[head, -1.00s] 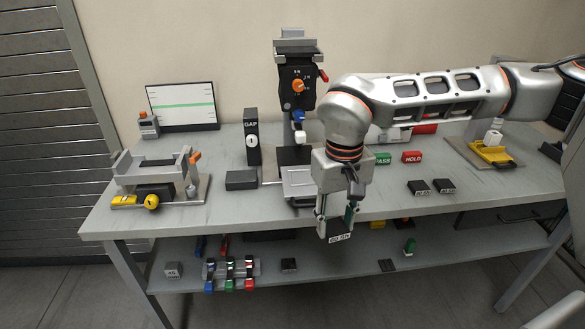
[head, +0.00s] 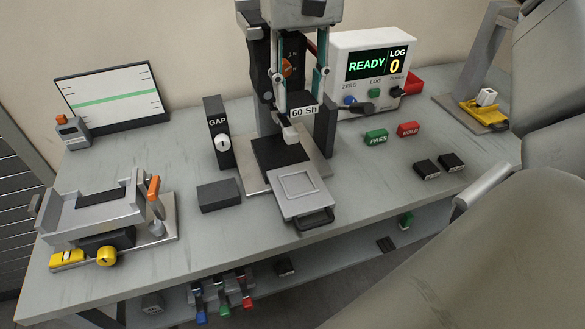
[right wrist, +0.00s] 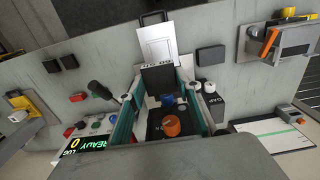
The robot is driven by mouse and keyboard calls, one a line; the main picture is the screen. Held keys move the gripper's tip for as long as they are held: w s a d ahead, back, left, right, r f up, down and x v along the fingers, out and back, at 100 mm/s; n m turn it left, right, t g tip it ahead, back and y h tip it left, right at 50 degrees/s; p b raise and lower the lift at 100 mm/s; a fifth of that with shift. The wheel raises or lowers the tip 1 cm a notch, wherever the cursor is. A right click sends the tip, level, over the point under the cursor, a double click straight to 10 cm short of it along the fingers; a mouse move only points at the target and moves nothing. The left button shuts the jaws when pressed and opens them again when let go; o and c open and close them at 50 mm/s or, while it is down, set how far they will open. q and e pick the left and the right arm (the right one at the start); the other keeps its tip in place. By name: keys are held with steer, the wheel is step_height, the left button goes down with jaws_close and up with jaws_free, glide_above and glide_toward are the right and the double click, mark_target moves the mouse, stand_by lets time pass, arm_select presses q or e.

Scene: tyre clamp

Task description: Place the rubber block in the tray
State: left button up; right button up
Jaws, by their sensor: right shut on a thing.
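My right gripper (head: 299,98) comes down from the top middle of the head view, in front of the test stand. Its two fingers are shut on the rubber block (head: 304,111), a dark piece with a white "60 Sh" label. The block is held in the air. In the right wrist view the dark block (right wrist: 158,78) lies between the fingertips. The tray (head: 285,204), a flat light-grey square with a dark handle, is at the stand's front; it also shows in the right wrist view (right wrist: 143,45). The left gripper is not in view.
The stand's upright is partly hidden behind my right gripper. A GAP post (head: 217,135) and dark block (head: 219,195) stand left of it. The READY display box (head: 345,60), PASS (head: 375,136) and HOLD (head: 408,129) blocks are right. A clamp fixture (head: 98,215) is at front left.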

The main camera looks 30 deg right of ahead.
steer(key=b, duration=0.2)
glide_above(298, 184)
step_height(298, 184, down, 13)
steer(key=shift+f, duration=2.45)
steer(key=shift+f, duration=0.1)
steer(key=shift+f, duration=0.35)
steer(key=shift+f, duration=0.15)
steer(key=o, duration=1.1)
